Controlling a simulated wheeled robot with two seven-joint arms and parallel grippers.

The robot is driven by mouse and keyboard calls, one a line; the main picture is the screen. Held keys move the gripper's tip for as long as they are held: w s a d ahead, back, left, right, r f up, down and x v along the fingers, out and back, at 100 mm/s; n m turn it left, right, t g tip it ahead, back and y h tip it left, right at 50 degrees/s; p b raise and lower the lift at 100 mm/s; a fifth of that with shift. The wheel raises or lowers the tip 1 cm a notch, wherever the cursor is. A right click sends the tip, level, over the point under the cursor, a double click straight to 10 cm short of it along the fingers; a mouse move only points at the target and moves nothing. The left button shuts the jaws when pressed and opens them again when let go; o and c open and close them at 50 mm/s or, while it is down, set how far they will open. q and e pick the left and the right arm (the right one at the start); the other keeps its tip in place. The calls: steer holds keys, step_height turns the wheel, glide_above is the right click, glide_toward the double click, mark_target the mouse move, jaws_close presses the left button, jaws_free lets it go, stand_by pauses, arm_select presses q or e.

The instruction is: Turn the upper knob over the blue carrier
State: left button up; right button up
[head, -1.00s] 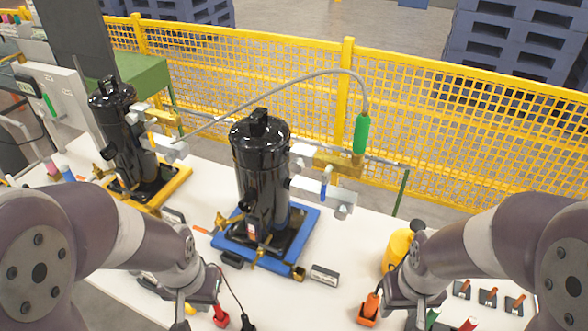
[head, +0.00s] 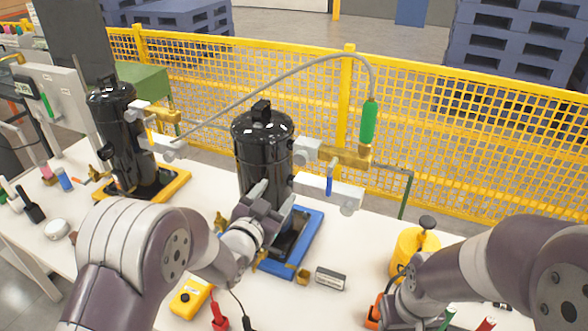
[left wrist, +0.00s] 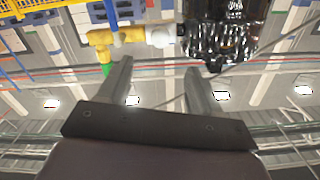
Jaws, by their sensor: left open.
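The black compressor (head: 262,150) stands upright on the blue carrier (head: 309,238). A pale grey upper knob (head: 306,152) sits at its upper right, beside a brass fitting (head: 345,157) with a green sleeve above. A pale block (head: 330,192) lies lower, with a blue piece over it. My left gripper (head: 268,196) is open, in front of the compressor and below the knob. In the left wrist view the open fingers (left wrist: 158,82) are empty; the grey knob (left wrist: 160,37) and black compressor (left wrist: 226,28) lie beyond them.
A second black compressor (head: 122,135) stands on a yellow carrier (head: 172,188) at left. A grey hose (head: 290,72) arches between the two units. A yellow can (head: 408,248) stands right; a yellow meter (head: 189,297) lies in front. Yellow fence (head: 470,140) runs behind the table.

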mark_target(299, 160)
arm_select(q)
steer(key=p+x, duration=0.1)
steer(key=x, duration=0.3)
steer(key=p+x, duration=0.1)
steer(key=x, duration=0.3)
steer(key=p+x, duration=0.1)
steer(key=x, duration=0.2)
steer(key=shift+w+d+r, duration=0.2)
steer(key=shift+w+r, duration=0.1)
steer(key=shift+w, duration=0.05)
steer(key=shift+w+d+f, duration=0.1)
steer(key=shift+w+d, duration=0.05)
steer(key=shift+w, duration=0.3)
steer(key=c, duration=1)
